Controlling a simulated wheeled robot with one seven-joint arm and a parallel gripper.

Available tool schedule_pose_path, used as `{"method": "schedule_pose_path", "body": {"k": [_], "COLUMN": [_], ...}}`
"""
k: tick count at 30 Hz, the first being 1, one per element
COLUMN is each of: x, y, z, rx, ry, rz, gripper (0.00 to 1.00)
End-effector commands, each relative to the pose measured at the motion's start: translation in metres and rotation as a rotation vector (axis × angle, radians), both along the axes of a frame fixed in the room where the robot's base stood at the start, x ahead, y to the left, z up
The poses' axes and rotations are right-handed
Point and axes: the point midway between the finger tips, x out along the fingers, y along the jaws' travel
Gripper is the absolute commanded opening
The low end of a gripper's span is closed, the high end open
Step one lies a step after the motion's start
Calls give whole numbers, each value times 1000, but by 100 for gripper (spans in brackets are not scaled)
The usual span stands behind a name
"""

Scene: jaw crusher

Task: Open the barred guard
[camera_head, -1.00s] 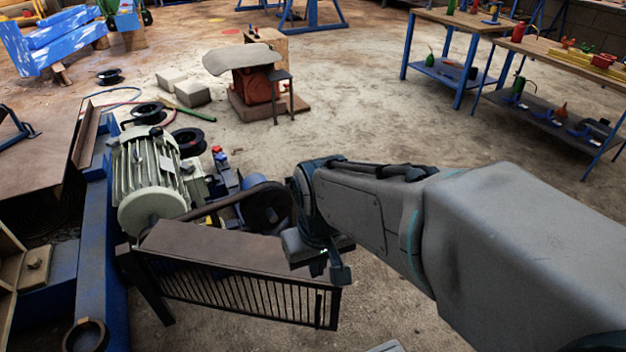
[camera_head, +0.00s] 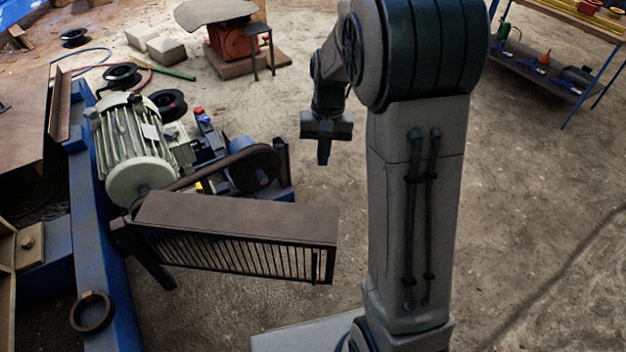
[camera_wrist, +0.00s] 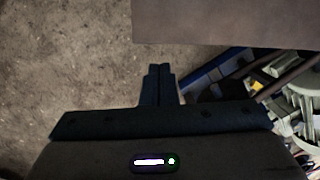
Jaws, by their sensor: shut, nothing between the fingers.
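The barred guard (camera_head: 236,219) is a brown cover with a solid top and a row of vertical bars on its front. In the head view it stands out from the machine at an angle, its left end by the blue frame and its right end free. The belt and dark pulley (camera_head: 256,169) show uncovered behind it. My gripper (camera_head: 323,160) is shut and empty, pointing down, beyond the guard's right end and apart from it. In the wrist view my shut fingers (camera_wrist: 160,76) show over the floor, and the guard's brown top (camera_wrist: 225,20) fills the upper right.
The pale green motor (camera_head: 130,148) and the blue frame (camera_head: 100,255) lie left of the guard. A dark ring (camera_head: 91,312) sits on the frame. A red machine on a board (camera_head: 235,45) stands farther back. Bare floor lies right of the guard.

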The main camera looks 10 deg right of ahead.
Motion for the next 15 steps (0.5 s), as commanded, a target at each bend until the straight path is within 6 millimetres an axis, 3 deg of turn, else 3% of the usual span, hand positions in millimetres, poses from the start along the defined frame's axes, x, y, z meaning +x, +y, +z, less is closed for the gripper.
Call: {"method": "schedule_pose_path", "body": {"k": [1, 6, 15], "x": [16, 56, 87], "y": [-2, -6, -9], "z": [-8, -40, -77], "rx": [-1, -8, -21], "ry": [23, 80, 129], "rz": [-17, -64, -102], "gripper": [0, 0, 0]}}
